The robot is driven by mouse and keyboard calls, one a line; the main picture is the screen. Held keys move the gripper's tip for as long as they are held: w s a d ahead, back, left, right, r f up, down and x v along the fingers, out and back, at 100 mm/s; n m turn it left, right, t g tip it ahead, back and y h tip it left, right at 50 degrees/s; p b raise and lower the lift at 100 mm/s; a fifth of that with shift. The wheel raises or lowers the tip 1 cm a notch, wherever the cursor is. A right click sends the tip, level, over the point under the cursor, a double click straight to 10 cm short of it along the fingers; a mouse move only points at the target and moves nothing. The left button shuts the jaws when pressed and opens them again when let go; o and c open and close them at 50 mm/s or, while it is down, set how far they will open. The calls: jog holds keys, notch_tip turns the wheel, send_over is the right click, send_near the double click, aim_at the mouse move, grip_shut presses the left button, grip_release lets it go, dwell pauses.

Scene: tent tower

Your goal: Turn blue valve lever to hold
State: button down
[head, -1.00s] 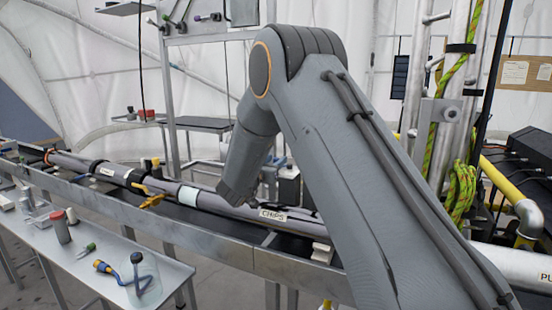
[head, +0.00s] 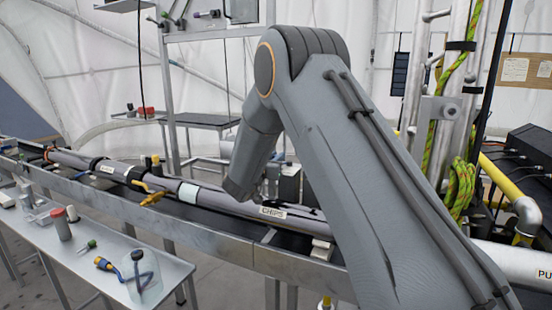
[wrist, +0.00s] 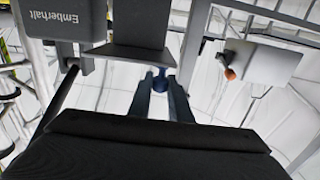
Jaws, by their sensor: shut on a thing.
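In the wrist view, my gripper (wrist: 160,95) has its two dark fingers on either side of a small blue part (wrist: 160,84), which I take to be the blue valve lever. The gripper is shut on it. Only the blue part's rounded end shows between the fingertips; the rest is hidden, so I cannot tell the lever's angle. In the head view, my arm's end is near the long grey pipe marked CHIPS (head: 230,203). The fingers and the blue lever cannot be made out there.
A grey box marked Emberhalt (wrist: 66,20) is close at the wrist view's upper left. A grey panel (wrist: 265,62) with an orange part is at the right. A side table (head: 178,274) with small tools stands left of the trough (head: 205,236). Green-yellow rope (head: 462,190) hangs at the right.

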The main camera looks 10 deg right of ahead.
jog(key=n+t+y+b, duration=0.1)
jog(key=y, duration=0.1)
jog(key=s+n+t+y, duration=0.1)
jog(key=n+y, duration=0.1)
jog(key=s+d+n+y+b, duration=0.1)
jog(key=y, duration=0.2)
jog(key=shift+d+f+n+t+b, duration=0.1)
jog(key=shift+n+t+b, duration=0.25)
jog(key=shift+n+t, duration=0.05)
jog(key=shift+s+d+n+y+b, duration=0.2)
jog(key=shift+n+y+b, duration=0.35)
jog(key=shift+y, duration=0.45)
jog(key=shift+s+d+n+y+b, duration=0.1)
jog(key=shift+s+n+y+b, duration=0.2)
jog(key=shift+n+y, duration=0.55)
jog(key=shift+s+d+n+y+b, duration=0.15)
jog(key=shift+n+y+b, duration=0.35)
jog(key=shift+y, duration=0.65)
jog(key=c, duration=1.6)
grip_release()
jog(key=shift+c, duration=0.2)
jog(key=s+d+b, duration=0.1)
jog(key=s, duration=0.6)
jog(key=shift+s+b, duration=0.3)
jog(key=shift+s, duration=0.05)
jog(key=shift+d, duration=0.1)
